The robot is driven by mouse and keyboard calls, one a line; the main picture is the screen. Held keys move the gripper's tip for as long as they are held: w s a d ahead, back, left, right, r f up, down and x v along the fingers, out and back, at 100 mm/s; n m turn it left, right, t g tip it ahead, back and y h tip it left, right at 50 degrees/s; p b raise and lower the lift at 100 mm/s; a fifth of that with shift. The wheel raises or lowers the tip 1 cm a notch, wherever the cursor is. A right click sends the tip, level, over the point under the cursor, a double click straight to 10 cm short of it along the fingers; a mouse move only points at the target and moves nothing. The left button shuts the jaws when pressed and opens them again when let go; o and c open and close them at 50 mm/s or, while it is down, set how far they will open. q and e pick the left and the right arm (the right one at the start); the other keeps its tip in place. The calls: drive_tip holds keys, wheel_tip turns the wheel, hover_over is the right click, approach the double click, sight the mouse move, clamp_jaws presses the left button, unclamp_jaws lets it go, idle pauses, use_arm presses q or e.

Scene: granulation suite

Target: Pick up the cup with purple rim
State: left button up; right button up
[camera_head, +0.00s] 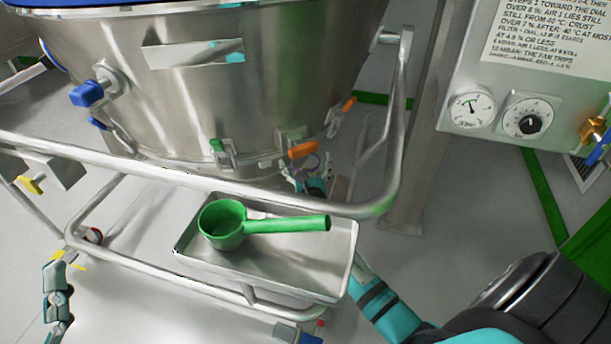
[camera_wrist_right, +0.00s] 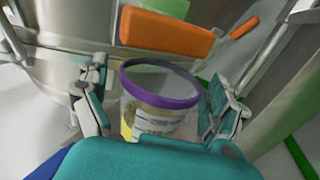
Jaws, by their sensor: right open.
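The cup with purple rim (camera_wrist_right: 158,108) shows in the right wrist view, clear-walled with a white and yellow label, its mouth facing up toward the camera. My right gripper (camera_wrist_right: 155,103) is open, with one finger on each side of the cup. I cannot tell whether either finger touches it. In the head view the cup (camera_head: 310,163) is a small purple patch under the steel vessel, mostly hidden by the cart rail and my right gripper (camera_head: 312,186). Part of my left gripper (camera_head: 57,290) shows at the lower left; its opening is unclear.
A steel tray (camera_head: 290,272) holding a green scoop (camera_head: 223,222) is in front of the cup. The cart rail (camera_head: 240,190) crosses between them. The steel vessel (camera_head: 220,100) hangs above, with an orange latch handle (camera_wrist_right: 165,32) close beyond the cup. A gauge panel (camera_head: 500,90) stands right.

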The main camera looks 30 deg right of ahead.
drive_tip(key=c, duration=1.4)
